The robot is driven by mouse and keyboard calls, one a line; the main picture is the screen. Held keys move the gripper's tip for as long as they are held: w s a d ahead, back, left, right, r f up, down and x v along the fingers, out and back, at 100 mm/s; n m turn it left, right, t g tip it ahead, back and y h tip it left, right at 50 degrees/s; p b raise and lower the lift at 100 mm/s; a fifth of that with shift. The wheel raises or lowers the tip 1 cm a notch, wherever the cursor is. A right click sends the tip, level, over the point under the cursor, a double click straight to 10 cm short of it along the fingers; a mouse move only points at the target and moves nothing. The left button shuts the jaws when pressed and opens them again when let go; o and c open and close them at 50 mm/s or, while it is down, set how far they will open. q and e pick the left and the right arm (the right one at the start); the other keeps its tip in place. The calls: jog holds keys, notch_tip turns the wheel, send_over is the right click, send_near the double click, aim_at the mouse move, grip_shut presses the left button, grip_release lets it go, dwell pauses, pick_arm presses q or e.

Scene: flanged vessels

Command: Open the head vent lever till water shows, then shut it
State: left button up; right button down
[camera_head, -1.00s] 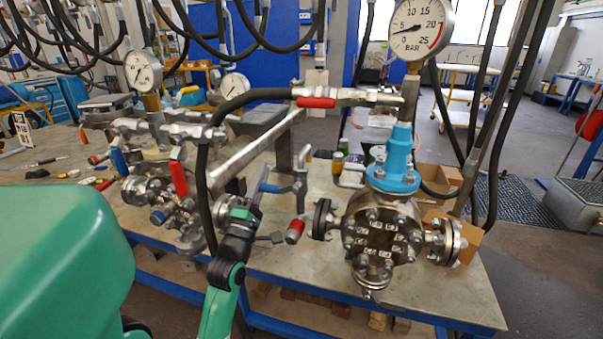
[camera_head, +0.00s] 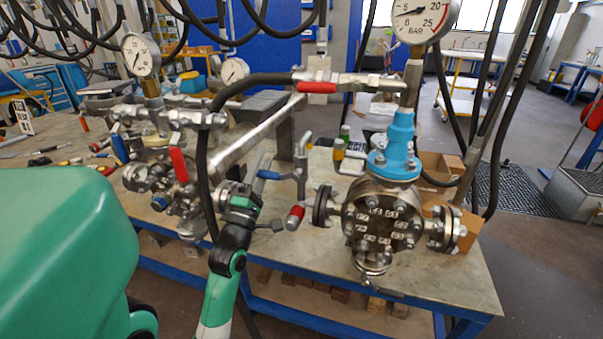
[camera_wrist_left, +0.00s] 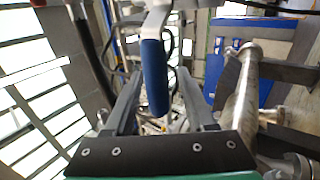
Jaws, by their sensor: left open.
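The flanged vessel (camera_head: 383,222) stands on the bench with a light-blue valve body (camera_head: 399,150) on top. Left of it, a thin upright pipe carries a lever with a blue handle (camera_head: 269,174). The frames do not label which lever is the head vent. My left gripper (camera_head: 259,170) is beside this blue handle, pointing away from the camera. In the left wrist view, a blue handle (camera_wrist_left: 154,77) lies between the two open fingers, with gaps on both sides. No water shows. My right gripper is out of view.
A red-handled valve (camera_head: 317,88) joins the black hose to the pipe under the pressure gauge (camera_head: 424,17). A red-capped stub (camera_head: 295,214) lies close right of my left gripper. Another valve cluster with a red lever (camera_head: 179,165) stands left. Black cables hang above.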

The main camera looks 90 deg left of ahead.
pick_arm(q)
jog(key=b+v, duration=0.2)
jog(key=v, duration=0.9)
jog(key=shift+b, duration=0.35)
jog(key=shift+s+d+f, duration=0.1)
